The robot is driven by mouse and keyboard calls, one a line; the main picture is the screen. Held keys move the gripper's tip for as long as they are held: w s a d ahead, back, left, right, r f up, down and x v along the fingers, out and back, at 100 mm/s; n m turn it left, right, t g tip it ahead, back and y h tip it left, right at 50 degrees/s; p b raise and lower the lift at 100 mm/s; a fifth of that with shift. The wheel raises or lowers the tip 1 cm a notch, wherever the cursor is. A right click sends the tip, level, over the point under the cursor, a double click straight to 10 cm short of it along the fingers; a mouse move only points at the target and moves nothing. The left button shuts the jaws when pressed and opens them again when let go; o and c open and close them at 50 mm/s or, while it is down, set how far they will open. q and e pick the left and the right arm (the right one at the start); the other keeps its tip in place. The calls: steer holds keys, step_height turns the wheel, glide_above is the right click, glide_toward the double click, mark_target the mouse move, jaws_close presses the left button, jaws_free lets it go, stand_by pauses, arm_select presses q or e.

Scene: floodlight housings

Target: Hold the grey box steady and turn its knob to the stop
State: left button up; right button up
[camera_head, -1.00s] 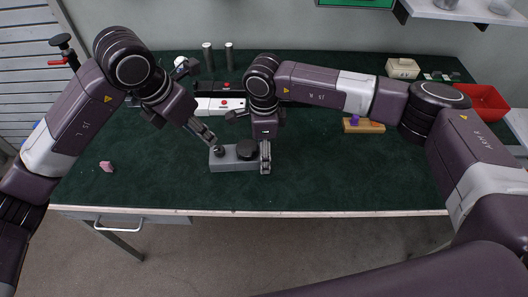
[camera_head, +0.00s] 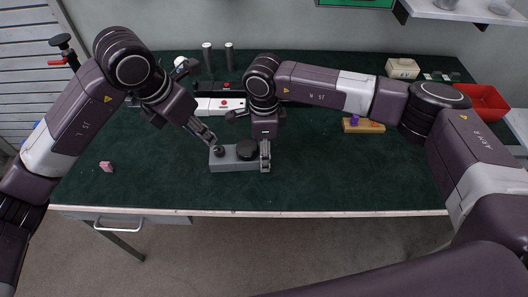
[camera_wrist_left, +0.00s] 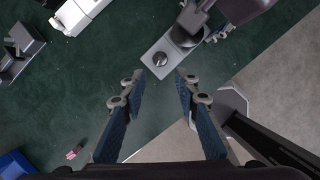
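The grey box (camera_head: 232,165) lies on the green table top in front of me. Its small dark knob (camera_head: 219,151) is on the left part of the top, and a larger black round part (camera_head: 247,150) is on the right. In the left wrist view the knob (camera_wrist_left: 160,59) shows a pale bar across it. My left gripper (camera_wrist_left: 157,78) is open and empty, its fingertips apart and pointing at the knob's end of the box. My right gripper (camera_head: 265,157) points down at the box's right end; its far finger is hidden, so its grip is unclear.
A white device with a red button (camera_head: 224,104) lies behind the box. A pink piece (camera_head: 106,166) lies at left. A wooden block with a purple part (camera_head: 363,125) and a red bin (camera_head: 486,101) are at right. The table in front of the box is clear.

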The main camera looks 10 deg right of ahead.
mark_target(218, 149)
arm_select(q)
steer(key=shift+o, duration=0.3)
steer(key=shift+o, duration=1.1)
steer(key=shift+a, duration=0.1)
steer(key=f+m, duration=0.1)
steer(key=f, duration=0.2)
steer(key=w+d+f+m, duration=0.1)
steer(key=f, duration=0.2)
steer(key=w+d+f+m+h, duration=0.1)
steer(key=f, duration=0.2)
steer(key=shift+w+d+g, duration=0.2)
steer(key=shift+g, duration=0.1)
steer(key=shift+c, duration=0.3)
jaws_close()
